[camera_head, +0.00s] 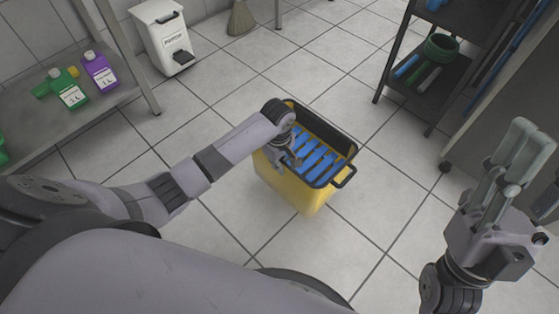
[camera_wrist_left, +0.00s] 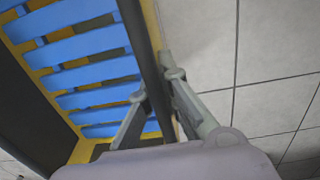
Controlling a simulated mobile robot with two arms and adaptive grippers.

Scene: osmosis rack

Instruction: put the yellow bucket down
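The yellow bucket (camera_head: 291,190), with a dark rim and blue slats across its top, is in the middle of the head view over the tiled floor. I cannot tell whether its base touches the floor. My left gripper (camera_head: 289,160) is at the bucket's near left rim. In the left wrist view, the fingers of my left gripper (camera_wrist_left: 158,86) lie one on each side of the dark rim (camera_wrist_left: 147,50), closed on it. My right gripper (camera_head: 531,135) is at the right, away from the bucket, with its fingers pointing up and nothing seen in them. Its opening is unclear.
A grey table (camera_head: 108,103) with green and purple bottles (camera_head: 100,71) stands at the left. A white bin (camera_head: 163,38) and a broom (camera_head: 240,18) are at the back. A dark shelf (camera_head: 395,60) holding a green round item stands at the right. Floor around the bucket is clear.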

